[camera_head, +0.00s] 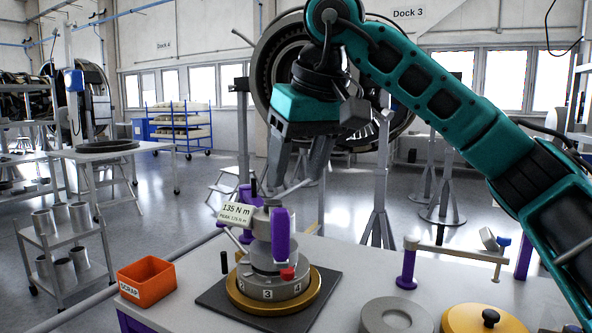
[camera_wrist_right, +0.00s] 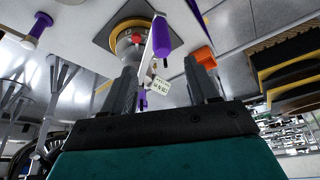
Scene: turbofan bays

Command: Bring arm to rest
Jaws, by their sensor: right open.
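My right gripper (camera_head: 297,168) is at the end of the teal right arm, above and just behind the fixture on the bench. Its two fingers point down and stand apart, with nothing between them. They also show apart in the right wrist view (camera_wrist_right: 165,88). Below it, a grey numbered fixture (camera_head: 270,287) sits on a gold ring over a dark square plate. A purple-handled tool (camera_head: 281,236) and a tag reading 135 N m (camera_head: 236,210) are at its top. The tool also shows in the right wrist view (camera_wrist_right: 161,38). My left gripper is not in view.
An orange SCRAP bin (camera_head: 147,281) stands at the bench's left. A grey disc (camera_head: 394,315), a gold lid with a black knob (camera_head: 484,318) and a purple post with a bar (camera_head: 407,262) are at the right. A cart with metal cups (camera_head: 70,240) stands left on the floor.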

